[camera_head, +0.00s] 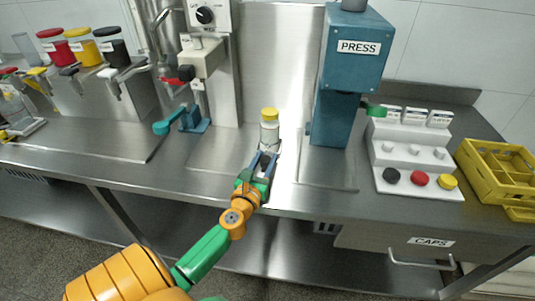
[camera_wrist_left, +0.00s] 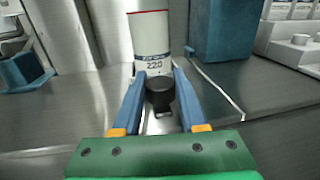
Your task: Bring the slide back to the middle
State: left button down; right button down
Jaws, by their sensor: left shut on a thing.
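A white cylindrical container (camera_head: 269,132) with a yellow top stands upright on the steel bench between the mill and the blue press. In the left wrist view the container (camera_wrist_left: 151,40) shows the mark 220 and a red line at its upper edge. A dark knob (camera_wrist_left: 160,92) sits in front of its foot. My left gripper (camera_head: 265,160) is shut on this knob, its blue fingers (camera_wrist_left: 160,98) on either side. The knob appears to belong to the slide; the slide itself is mostly hidden under the container and fingers. My right gripper is in neither view.
The blue press (camera_head: 345,75) stands to the right, and the mill column (camera_head: 205,60) with a teal-handled part (camera_head: 180,122) to the left. A white cap stand (camera_head: 415,155) and a yellow crate (camera_head: 495,175) are farther right. Bare bench lies beside the container.

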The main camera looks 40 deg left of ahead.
pick_arm(q)
jog(key=shift+f, duration=0.1)
jog(key=c, duration=0.7)
grip_release()
jog(key=shift+c, duration=0.2)
jog(key=shift+s+d, duration=0.1)
jog(key=v, duration=0.6)
jog(key=shift+s+b, duration=0.1)
jog(key=shift+b, duration=0.25)
jog(key=shift+s+d, duration=0.15)
jog(key=shift+s, duration=0.2)
jog(key=shift+w, duration=0.1)
